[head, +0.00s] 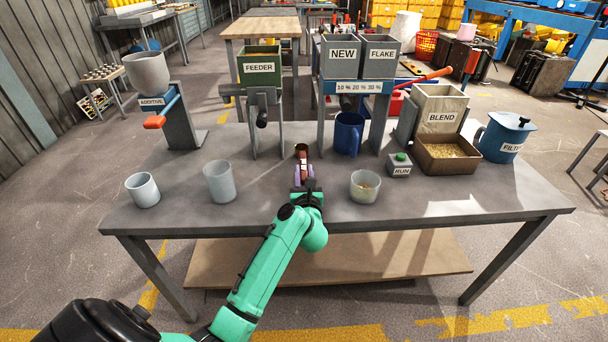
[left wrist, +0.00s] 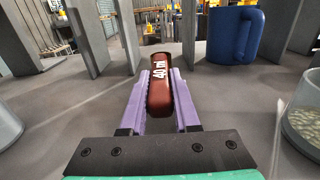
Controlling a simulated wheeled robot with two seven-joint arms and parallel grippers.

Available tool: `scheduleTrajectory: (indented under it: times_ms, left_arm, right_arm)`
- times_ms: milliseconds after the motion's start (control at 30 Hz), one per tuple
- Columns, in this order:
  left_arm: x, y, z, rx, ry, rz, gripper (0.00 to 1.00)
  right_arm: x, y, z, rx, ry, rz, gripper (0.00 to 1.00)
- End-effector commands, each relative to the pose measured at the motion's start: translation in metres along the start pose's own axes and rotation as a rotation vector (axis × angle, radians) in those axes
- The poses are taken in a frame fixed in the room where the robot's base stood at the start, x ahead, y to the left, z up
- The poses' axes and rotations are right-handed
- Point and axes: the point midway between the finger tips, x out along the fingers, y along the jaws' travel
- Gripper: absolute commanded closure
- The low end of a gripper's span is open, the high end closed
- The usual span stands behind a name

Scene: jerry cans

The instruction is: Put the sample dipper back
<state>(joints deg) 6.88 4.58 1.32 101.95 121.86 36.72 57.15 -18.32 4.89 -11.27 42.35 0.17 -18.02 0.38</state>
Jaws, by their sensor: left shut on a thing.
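The sample dipper is a small dark red-brown piece marked "40 ml". In the left wrist view the dipper (left wrist: 160,86) sits between the two purple fingers of my left gripper (left wrist: 160,100), which is shut on it. In the head view the dipper (head: 302,152) shows at the gripper's far end. My left gripper (head: 304,172) is over the middle of the grey table (head: 260,207), in front of the FEEDER stand. I cannot tell if the dipper touches the table. My right gripper is not in view.
A blue mug (head: 348,134) stands beyond and right of the gripper. A clear cup with pellets (head: 364,187) is close on the right. Two pale cups, one of them nearer (head: 219,181), stand left. The FEEDER hopper (head: 262,68), RUN button (head: 400,165) and BLEND tray (head: 447,158) are behind.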

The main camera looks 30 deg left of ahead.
Motion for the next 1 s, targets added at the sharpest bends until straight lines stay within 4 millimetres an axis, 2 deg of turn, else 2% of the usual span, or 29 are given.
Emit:
scheduleTrajectory:
  times_ms: [133,167,200,233,633,767,1000]
  left_arm:
    - [0.000,0.000,-0.003,0.000,-0.001,0.000,1.00]
    - [0.000,0.000,-0.003,0.000,0.000,0.000,0.63]
    - [0.000,0.000,-0.002,0.000,0.000,0.000,0.47]
    - [0.000,0.000,-0.002,0.000,0.000,0.000,0.41]
    - [-0.002,0.000,0.002,0.000,0.000,0.000,0.41]
    - [-0.021,-0.001,0.001,0.000,0.001,-0.001,0.41]
    - [-0.072,0.000,-0.001,-0.001,0.004,0.000,0.41]
  right_arm:
    - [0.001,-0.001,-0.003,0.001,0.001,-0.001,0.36]
    - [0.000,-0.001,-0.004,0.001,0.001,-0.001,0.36]
    - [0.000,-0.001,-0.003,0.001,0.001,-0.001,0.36]
    - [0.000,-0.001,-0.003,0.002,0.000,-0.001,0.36]
    - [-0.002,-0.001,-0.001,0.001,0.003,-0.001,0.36]
    - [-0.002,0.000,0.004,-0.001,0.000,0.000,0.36]
    - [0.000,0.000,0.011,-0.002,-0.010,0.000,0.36]
